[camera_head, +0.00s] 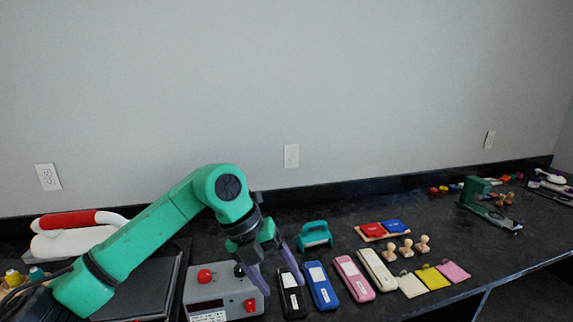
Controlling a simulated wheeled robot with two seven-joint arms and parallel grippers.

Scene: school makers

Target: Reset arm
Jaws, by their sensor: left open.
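My left arm is green and comes in from the lower left, bent over the dark counter. Its gripper (276,285), with purple fingers, points down and is open and empty. The fingers are in front of a grey control box (210,293) and beside a black case (292,300). I cannot tell whether they touch either one. My right gripper does not show.
Blue (321,287), pink (354,279) and cream (377,269) cases lie in a row to the right. A teal hole punch (314,236) and wooden stamps (406,248) are behind. A green press (474,192) stands far right.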

